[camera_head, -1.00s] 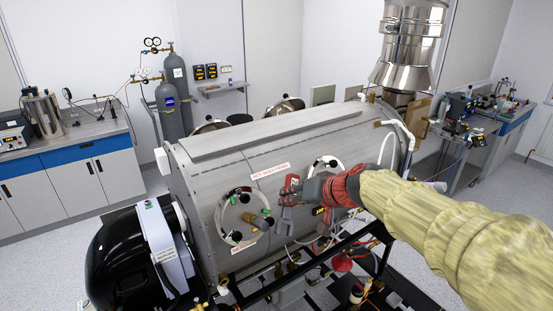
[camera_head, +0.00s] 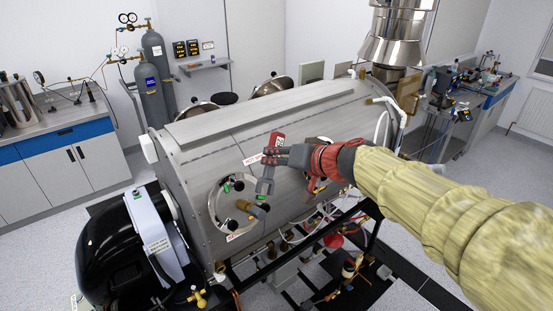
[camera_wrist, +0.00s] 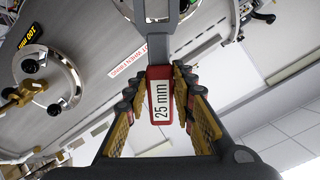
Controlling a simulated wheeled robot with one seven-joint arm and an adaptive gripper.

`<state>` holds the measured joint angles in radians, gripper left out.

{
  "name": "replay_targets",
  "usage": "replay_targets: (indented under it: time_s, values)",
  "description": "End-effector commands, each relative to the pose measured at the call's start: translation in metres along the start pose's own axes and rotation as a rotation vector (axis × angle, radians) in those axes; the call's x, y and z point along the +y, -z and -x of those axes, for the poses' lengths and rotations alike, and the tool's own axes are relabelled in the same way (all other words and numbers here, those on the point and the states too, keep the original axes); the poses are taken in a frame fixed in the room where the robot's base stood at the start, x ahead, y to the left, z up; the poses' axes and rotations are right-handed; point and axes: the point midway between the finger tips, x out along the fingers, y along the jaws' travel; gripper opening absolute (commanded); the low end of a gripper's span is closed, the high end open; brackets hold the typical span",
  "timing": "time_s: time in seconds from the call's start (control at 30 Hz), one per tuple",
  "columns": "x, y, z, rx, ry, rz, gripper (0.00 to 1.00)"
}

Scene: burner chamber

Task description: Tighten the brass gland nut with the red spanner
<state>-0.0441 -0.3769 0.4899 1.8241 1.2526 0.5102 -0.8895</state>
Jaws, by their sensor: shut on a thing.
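My gripper (camera_head: 273,155) is shut on the red spanner (camera_head: 278,140), gripping its red handle. In the wrist view the spanner (camera_wrist: 160,100) lies between my fingers (camera_wrist: 159,88), with a "25 mm" label on the handle and its grey shank pointing away. In the head view its grey open-jaw end (camera_head: 264,185) hangs down, above and right of the brass fitting. That brass fitting (camera_head: 246,206), seemingly the gland nut, sticks out of the round port on the chamber's near side. The spanner jaw appears apart from it.
The grey cylindrical chamber (camera_head: 190,175) fills the middle. A black rounded unit (camera_head: 105,245) stands at its left end. Pipes and a black frame (camera_head: 345,225) lie below. A second port (camera_wrist: 45,75) with black knobs shows in the wrist view. Gas cylinders (camera_head: 155,65) stand behind.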

Motion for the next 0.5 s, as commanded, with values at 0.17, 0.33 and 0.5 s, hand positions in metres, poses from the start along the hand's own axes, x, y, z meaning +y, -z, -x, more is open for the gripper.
replay_targets:
  time_s: [0.17,0.33,0.5]
  values:
    - [0.001,-0.005,-0.008,0.0,-0.001,0.001,0.0]
    - [0.001,-0.01,-0.023,0.001,0.0,0.0,0.0]
    - [0.001,-0.013,-0.036,0.001,0.0,0.0,0.0]
